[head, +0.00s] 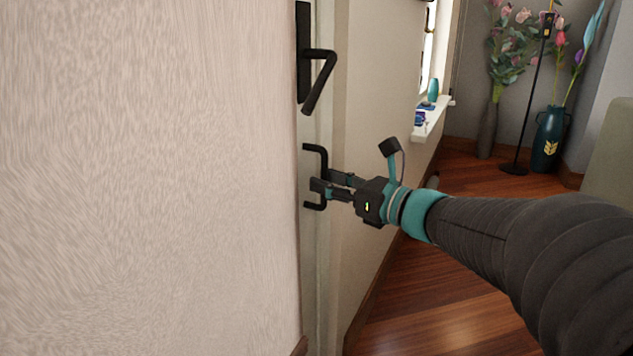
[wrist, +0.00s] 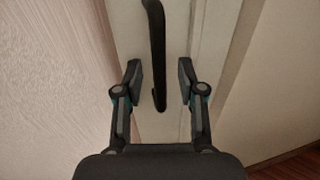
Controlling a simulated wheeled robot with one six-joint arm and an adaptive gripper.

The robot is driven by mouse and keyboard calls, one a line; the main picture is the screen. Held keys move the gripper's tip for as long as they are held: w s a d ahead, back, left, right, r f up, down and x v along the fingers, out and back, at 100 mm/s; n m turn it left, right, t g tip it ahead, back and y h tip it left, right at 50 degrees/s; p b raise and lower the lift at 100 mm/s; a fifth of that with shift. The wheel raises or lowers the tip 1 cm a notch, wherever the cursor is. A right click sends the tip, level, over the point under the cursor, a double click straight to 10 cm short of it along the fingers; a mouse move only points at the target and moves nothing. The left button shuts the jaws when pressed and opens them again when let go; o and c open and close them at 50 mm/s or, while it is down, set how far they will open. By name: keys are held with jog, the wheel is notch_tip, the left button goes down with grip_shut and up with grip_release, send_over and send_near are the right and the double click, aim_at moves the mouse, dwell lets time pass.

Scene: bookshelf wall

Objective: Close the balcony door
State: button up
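The balcony door (head: 316,265) shows as a narrow pale strip beside the near wall; how far it stands open I cannot tell. It carries a black lever handle (head: 319,78) and, below it, a black bracket-shaped pull handle (head: 323,160). My gripper (head: 323,184) is at the pull handle. In the wrist view its two fingers (wrist: 160,84) are apart, one on each side of the pull handle (wrist: 157,50), with gaps on both sides. The pale door surface (wrist: 180,30) lies behind it. The gripper is open and holds nothing.
A textured wall (head: 150,180) fills the left. A plain wall (head: 375,130) stands right of the door, with a windowsill (head: 431,120) bearing small objects. Vases (head: 549,140) with flowers and a thin black stand (head: 530,100) are at the back right. The wooden floor (head: 440,290) is clear.

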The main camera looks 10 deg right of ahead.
jog(key=v, duration=1.2)
dwell(0.4)
jog(key=s+a+f+n+g+h+p, duration=0.4)
jog(key=s+a+f+n+g, duration=0.4)
jog(key=n, duration=0.3)
jog(key=s+d+n+h+p, duration=0.4)
jog(key=s+d+n+h, duration=0.2)
jog(key=n, duration=1)
jog(key=s+h, duration=0.1)
jog(key=h, duration=0.1)
jog(key=shift+s+d+t+h+p, duration=0.2)
jog(key=shift+s+t+h+p, duration=0.1)
jog(key=shift+t+h+p, duration=0.1)
